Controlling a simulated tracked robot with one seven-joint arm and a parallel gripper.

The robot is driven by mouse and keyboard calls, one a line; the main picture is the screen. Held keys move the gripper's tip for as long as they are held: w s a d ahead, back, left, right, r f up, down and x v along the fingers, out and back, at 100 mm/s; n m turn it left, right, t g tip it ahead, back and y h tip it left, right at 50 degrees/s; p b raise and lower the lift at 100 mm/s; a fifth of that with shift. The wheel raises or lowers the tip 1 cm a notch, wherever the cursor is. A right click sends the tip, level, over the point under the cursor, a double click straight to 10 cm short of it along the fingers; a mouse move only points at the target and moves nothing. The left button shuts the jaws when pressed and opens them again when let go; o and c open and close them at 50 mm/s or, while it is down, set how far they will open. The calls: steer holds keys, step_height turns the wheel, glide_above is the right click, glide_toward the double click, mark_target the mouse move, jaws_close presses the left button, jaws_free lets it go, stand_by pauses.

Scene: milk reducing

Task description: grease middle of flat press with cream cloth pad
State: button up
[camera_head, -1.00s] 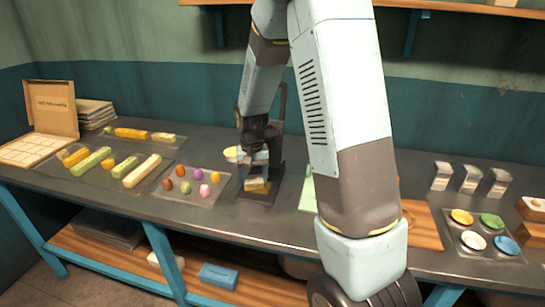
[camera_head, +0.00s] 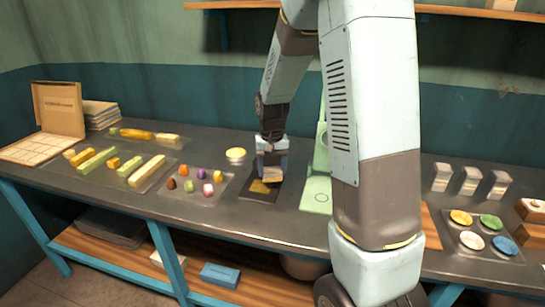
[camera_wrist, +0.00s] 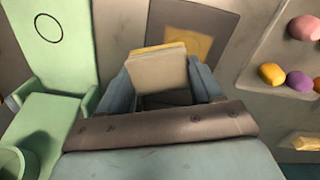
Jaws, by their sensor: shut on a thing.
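My gripper (camera_head: 272,164) is shut on the cream cloth pad (camera_head: 271,174), a pale block with a yellowish edge. The pad also shows between the fingers in the wrist view (camera_wrist: 158,70). The flat press appears as a dark plate (camera_head: 250,195) on the bench, under and in front of my gripper. A yellow square patch (camera_head: 261,187) shows in the plate's middle, and it also shows in the wrist view (camera_wrist: 188,42) partly behind the pad. The pad is over the far part of the plate; I cannot tell whether it touches. My arm hides the press's back part.
A tray with coloured discs (camera_head: 476,255) is at the right.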

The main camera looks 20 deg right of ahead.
mark_target(272, 169)
steer(key=shift+r, duration=1.9)
steer(key=shift+w, duration=0.1)
